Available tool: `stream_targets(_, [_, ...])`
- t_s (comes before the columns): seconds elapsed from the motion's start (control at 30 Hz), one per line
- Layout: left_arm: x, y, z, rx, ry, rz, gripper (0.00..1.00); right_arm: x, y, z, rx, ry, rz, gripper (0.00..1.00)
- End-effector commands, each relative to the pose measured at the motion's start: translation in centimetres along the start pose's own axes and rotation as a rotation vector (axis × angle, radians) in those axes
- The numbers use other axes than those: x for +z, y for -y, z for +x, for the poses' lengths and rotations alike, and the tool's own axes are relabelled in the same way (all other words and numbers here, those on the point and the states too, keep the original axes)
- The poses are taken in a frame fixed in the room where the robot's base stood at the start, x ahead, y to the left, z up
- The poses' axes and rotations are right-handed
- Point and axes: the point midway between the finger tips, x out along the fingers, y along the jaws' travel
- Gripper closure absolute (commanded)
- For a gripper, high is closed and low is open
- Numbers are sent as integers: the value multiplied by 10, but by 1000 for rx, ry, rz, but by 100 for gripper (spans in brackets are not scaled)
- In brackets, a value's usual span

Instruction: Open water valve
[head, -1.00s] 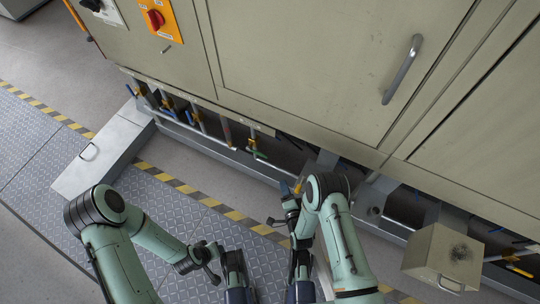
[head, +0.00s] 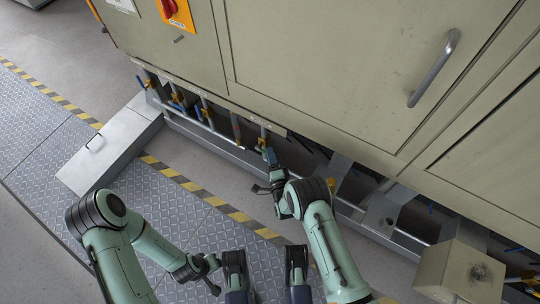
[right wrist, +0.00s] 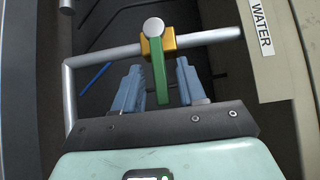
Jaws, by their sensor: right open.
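The water valve (right wrist: 157,44) shows in the right wrist view, with a brass body on a grey pipe and a round grey end. Its green lever handle (right wrist: 160,83) hangs down toward me, between the two blue fingers. My right gripper (right wrist: 157,72) is open around the handle, one finger on each side with gaps visible. In the head view my right gripper (head: 271,162) is at the rightmost of the vertical pipes under the cabinet and hides the handle. My left gripper (head: 209,274) is low over the floor plates, away from the valve; its fingers are unclear.
A white "WATER" label (right wrist: 261,28) is on the ledge beside the valve. Other valves with blue handles (head: 177,97) stand to the left. The cabinet (head: 310,70) overhangs the pipes.

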Motion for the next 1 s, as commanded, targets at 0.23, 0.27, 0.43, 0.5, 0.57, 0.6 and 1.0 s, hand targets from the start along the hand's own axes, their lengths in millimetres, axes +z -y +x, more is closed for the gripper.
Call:
stream_targets(0.23, [7, 6, 5, -12, 25, -8, 57, 0, 1, 12, 0, 0, 1, 60])
stream_targets(0.27, [7, 6, 5, -12, 26, -8, 57, 0, 1, 12, 0, 0, 1, 60])
stream_targets(0.43, [7, 6, 5, -12, 26, -8, 57, 0, 1, 12, 0, 0, 1, 60])
stream_targets(0.5, [7, 6, 5, -12, 26, -8, 57, 0, 1, 12, 0, 0, 0, 82])
stream_targets(0.57, [7, 6, 5, -11, 25, -8, 57, 0, 1, 12, 0, 0, 0, 100])
stream_targets(0.6, [7, 6, 5, -11, 25, -8, 57, 0, 1, 12, 0, 0, 0, 100])
stream_targets(1.0, [-1, -1, -2, 1, -3, 1, 57, 0, 5, 11, 36, -1, -36, 100])
